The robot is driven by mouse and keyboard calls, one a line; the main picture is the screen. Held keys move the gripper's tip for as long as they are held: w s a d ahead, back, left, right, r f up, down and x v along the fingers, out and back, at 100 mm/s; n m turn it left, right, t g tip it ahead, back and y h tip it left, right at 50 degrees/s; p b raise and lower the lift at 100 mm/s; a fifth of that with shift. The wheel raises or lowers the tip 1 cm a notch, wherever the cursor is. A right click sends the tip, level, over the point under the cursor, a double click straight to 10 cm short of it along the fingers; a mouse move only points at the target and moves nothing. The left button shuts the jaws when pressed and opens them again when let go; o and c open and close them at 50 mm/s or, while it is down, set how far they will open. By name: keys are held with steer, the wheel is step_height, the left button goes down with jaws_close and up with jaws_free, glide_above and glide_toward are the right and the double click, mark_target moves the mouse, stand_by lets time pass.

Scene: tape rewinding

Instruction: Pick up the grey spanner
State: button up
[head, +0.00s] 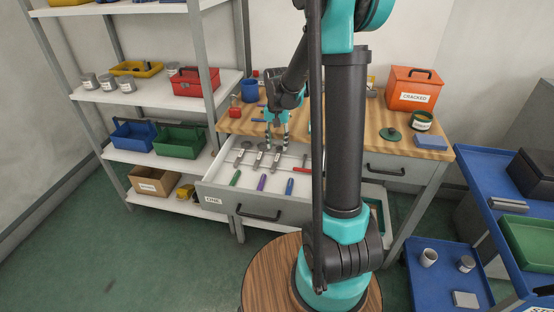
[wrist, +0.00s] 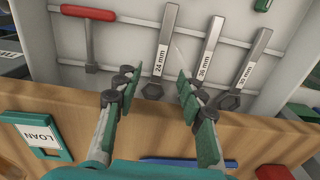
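Three grey spanners lie side by side in the open drawer (head: 225,193). In the wrist view they are labelled 24 mm (wrist: 162,55), 36 mm (wrist: 209,58) and apparently 30 mm (wrist: 250,68); all three look grey. In the head view they are the right (head: 277,157), middle (head: 260,157) and left (head: 240,155) spanners. My gripper (wrist: 157,88) is open and empty, pointing into the drawer. Its fingers show either side of the 24 mm spanner's head end; I cannot tell the height above it. My gripper also shows over the drawer's back in the head view (head: 276,142).
A red T-handled tool (wrist: 90,35) lies beside the 24 mm spanner. Green (head: 235,178), purple (head: 262,183) and blue (head: 290,186) sticks lie toward the drawer's front. The wooden worktop (head: 388,112) edge is close behind my gripper. A teal LOAN tag (wrist: 38,135) sits on it.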

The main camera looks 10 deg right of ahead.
mark_target(277, 157)
steer(key=shift+f, duration=2.65)
steer(key=shift+c, duration=0.2)
jaws_close()
